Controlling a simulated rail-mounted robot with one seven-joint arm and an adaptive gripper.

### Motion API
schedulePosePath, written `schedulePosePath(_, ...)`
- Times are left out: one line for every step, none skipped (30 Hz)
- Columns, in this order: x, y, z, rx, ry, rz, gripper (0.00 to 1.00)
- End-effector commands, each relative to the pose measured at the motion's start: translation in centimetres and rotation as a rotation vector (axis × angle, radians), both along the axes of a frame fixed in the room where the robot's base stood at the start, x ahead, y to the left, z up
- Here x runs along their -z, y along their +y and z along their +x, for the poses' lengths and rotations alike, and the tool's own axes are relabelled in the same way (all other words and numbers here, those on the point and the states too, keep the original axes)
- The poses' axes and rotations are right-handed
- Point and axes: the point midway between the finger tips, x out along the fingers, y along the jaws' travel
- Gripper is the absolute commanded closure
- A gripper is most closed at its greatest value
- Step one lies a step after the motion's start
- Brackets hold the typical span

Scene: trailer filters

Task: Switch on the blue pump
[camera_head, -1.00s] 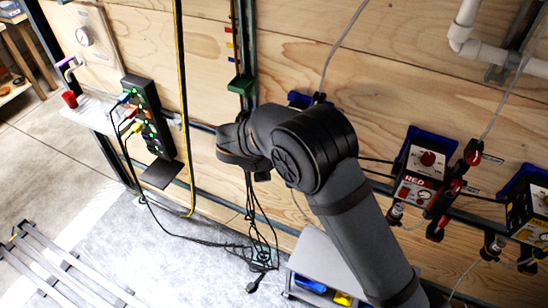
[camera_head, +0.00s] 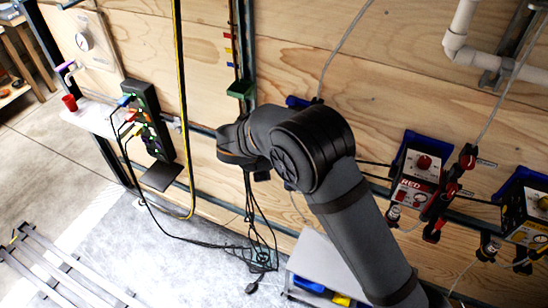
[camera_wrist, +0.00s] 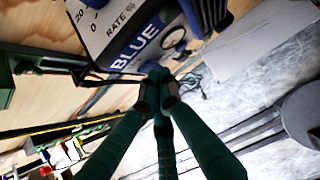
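The blue pump (camera_wrist: 108,38) fills the top of the wrist view. Its pale face carries the word BLUE and a RATE % scale, and a blue edge shows at right. In the head view my arm covers most of it; only a small blue piece (camera_head: 297,101), perhaps its bracket, shows above the arm. My gripper (camera_wrist: 159,84) is in the middle of the wrist view, its fingertips together just below the pump's lettering. No object shows between them. I cannot tell whether they touch the pump. The gripper is hidden behind my arm in the head view. The pump's switch is not clearly visible.
The red pump (camera_head: 415,178) and a yellow-labelled pump (camera_head: 530,208) hang to the right. A black power strip (camera_head: 150,122) with coloured plugs is on the wooden wall at left. Cables hang below my arm. A pale box (camera_head: 322,252) stands on the floor.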

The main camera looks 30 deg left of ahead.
Motion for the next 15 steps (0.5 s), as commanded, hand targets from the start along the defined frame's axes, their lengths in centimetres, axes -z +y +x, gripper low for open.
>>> schedulePosePath(0.0,-0.1,0.2,0.003,-0.001,0.000,1.00)
schedulePosePath(0.0,-0.1,0.1,0.003,-0.001,0.000,1.00)
schedulePosePath(0.0,-0.1,0.0,0.002,-0.001,0.001,1.00)
schedulePosePath(0.0,-0.1,-0.1,0.002,-0.001,0.001,1.00)
schedulePosePath(0.0,-0.1,-0.3,0.001,-0.001,0.000,1.00)
schedulePosePath(0.0,-0.2,-0.7,0.001,0.000,-0.001,1.00)
schedulePosePath(0.0,-0.2,-1.0,-0.001,0.000,-0.001,1.00)
schedulePosePath(-0.1,-0.2,-1.4,-0.002,0.000,-0.001,1.00)
schedulePosePath(-0.2,-0.3,-2.1,-0.002,-0.001,0.000,1.00)
schedulePosePath(-0.3,-0.4,-2.6,-0.003,-0.001,0.000,1.00)
schedulePosePath(-0.4,-0.5,-3.2,-0.004,-0.001,0.000,1.00)
schedulePosePath(-0.5,-0.6,-4.1,-0.004,-0.001,0.001,1.00)
schedulePosePath(-1.0,-0.6,-4.5,-0.002,-0.002,0.004,1.00)
schedulePosePath(-1.6,-0.7,-4.8,0.000,-0.003,0.007,1.00)
schedulePosePath(-2.4,-0.8,-5.4,0.000,-0.002,0.008,1.00)
